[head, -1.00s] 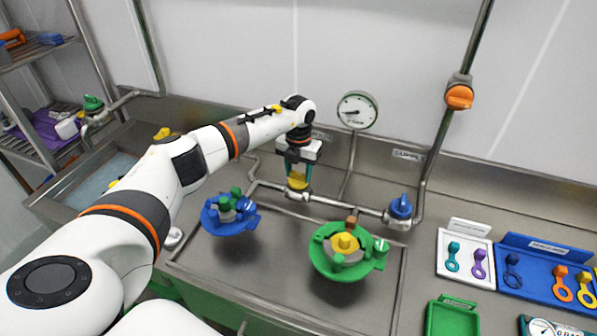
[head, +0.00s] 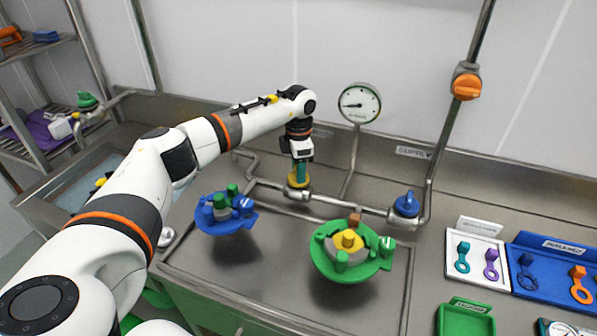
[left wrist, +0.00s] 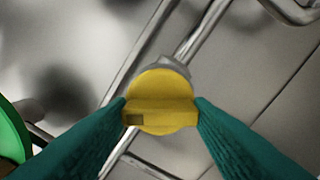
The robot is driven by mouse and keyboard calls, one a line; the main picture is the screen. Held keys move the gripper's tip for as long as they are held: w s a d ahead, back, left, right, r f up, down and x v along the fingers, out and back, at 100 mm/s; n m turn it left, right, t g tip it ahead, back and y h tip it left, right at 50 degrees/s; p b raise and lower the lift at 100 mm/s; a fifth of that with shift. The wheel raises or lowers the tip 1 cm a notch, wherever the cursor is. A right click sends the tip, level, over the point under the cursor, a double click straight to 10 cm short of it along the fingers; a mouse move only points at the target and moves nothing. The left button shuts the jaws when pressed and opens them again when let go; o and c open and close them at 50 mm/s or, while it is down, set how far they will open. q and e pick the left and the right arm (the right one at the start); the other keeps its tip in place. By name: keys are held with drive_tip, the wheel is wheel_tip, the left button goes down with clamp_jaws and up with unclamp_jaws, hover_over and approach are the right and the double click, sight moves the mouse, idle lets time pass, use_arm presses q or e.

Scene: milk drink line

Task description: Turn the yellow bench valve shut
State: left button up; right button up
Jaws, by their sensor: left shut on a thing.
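The yellow bench valve (head: 298,181) sits on the steel pipe at the back of the bench. My left gripper (head: 300,174) comes down on it from above, its teal fingers shut on the valve's handle. In the left wrist view the yellow valve (left wrist: 161,101) shows as a round knob with a raised bar, and the fingertips of my left gripper (left wrist: 161,112) press on both ends of that bar. The bar lies straight across between the fingers, and the pipe runs obliquely behind the knob. My right gripper is not in view.
A blue valve (head: 406,204) stands on the same pipe to the right. Blue (head: 226,222) and green (head: 330,262) round fixtures stand in front. Tagged trays (head: 470,284) lie at the right.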

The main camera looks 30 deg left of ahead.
use_arm(q)
drive_tip(key=m+b, duration=0.1)
drive_tip(key=m, duration=0.3)
drive_tip(key=shift+r+m+b, duration=0.1)
drive_tip(key=shift+m+b, duration=0.45)
drive_tip(key=shift+m, duration=0.85)
drive_tip(key=o, duration=1)
wheel_tip(320, 180, up, 12)
drive_tip(key=shift+b, duration=1.15)
